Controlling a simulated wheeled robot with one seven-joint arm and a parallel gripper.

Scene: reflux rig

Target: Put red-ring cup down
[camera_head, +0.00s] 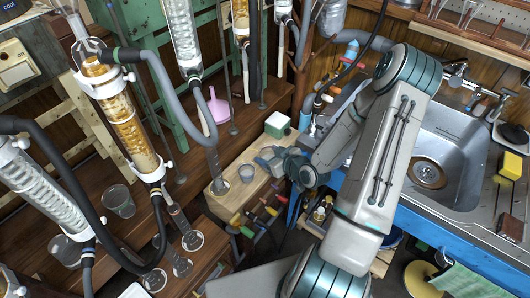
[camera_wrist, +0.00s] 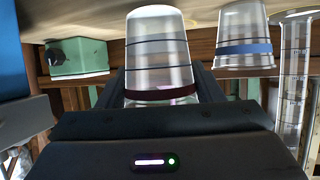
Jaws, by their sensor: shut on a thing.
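The red-ring cup (camera_wrist: 160,58) is a clear tapered cup with a dark red band near its rim and thin dark lines around it. In the wrist view, which shows the scene upside down, it is between the fingers of my gripper (camera_wrist: 163,88), which is shut on it. In the head view my gripper (camera_head: 284,160) reaches in from the right, low over the small wooden bench (camera_head: 230,203), with the cup (camera_head: 266,157) partly hidden by it. The cup looks upright. I cannot tell whether its base touches the wood.
A blue-ring cup (camera_wrist: 243,38) stands close beside the held cup. A tall clear measuring cylinder (camera_wrist: 292,80) is beyond it. A green box (camera_wrist: 78,58) is on the other side; it also shows with a white top in the head view (camera_head: 277,125). The bench's front is bare.

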